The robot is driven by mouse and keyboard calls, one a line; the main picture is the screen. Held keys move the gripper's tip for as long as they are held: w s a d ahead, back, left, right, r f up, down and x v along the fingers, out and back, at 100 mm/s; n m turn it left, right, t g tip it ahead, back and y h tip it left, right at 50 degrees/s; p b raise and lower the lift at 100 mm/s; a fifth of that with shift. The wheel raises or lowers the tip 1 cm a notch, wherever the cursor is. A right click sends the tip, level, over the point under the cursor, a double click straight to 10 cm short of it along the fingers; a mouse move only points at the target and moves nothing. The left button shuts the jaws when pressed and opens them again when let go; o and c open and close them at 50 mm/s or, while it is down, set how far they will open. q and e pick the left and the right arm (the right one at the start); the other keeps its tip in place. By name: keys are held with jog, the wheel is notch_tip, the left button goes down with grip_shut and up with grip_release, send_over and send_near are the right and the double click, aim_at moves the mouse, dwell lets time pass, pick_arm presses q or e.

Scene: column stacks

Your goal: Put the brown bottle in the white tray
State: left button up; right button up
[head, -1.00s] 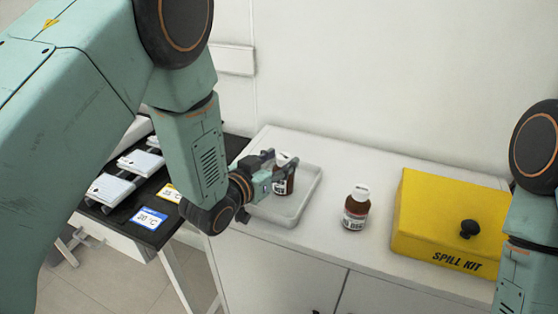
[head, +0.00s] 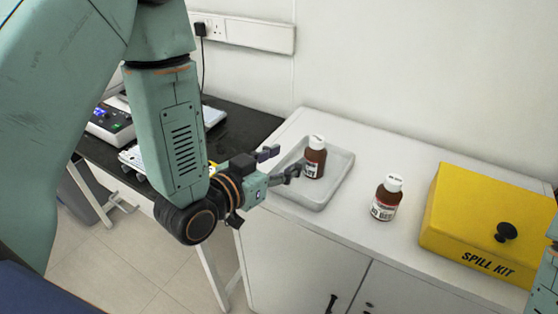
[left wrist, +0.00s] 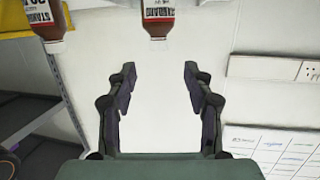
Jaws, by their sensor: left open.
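A brown bottle (head: 315,160) with a white cap and a white label stands upright in the white tray (head: 338,180) on the cabinet. A second, similar brown bottle (head: 386,198) stands upright on the cabinet top, to the right of the tray. My left gripper (head: 288,160) is open and empty, just left of the bottle in the tray and apart from it. In the left wrist view the open fingers (left wrist: 160,95) have nothing between them. The tray's bottle (left wrist: 157,18) shows upside down at the top edge there, partly cut off. My right gripper is out of view.
A yellow spill kit box (head: 490,222) with a black knob stands right of the second bottle. A black bench (head: 235,130) with devices is at the left. A wall with a socket strip (head: 245,33) is behind.

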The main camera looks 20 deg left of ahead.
pick_arm(q)
jog(key=s+a+f+n+g+y, duration=0.1)
jog(key=s+a+f+g+y, duration=0.1)
jog(key=s+f+g, duration=0.35)
jog(key=s+a+f+n+g+y, duration=0.1)
jog(key=s+a+f+g, duration=0.1)
jog(key=s+f, duration=0.7)
jog(key=s+a+f+n+g+y, duration=0.1)
jog(key=s+f+g, duration=0.2)
jog(key=s+f, duration=0.2)
jog(key=s+a+f+n+g+y, duration=0.1)
jog(key=s+f+g, duration=0.3)
jog(key=s, duration=0.7)
notch_tip(320, 180, down, 2)
jog(key=shift+s+a+f+n+y, duration=0.15)
jog(key=shift+a+n+y, duration=0.2)
jog(key=shift+a, duration=0.35)
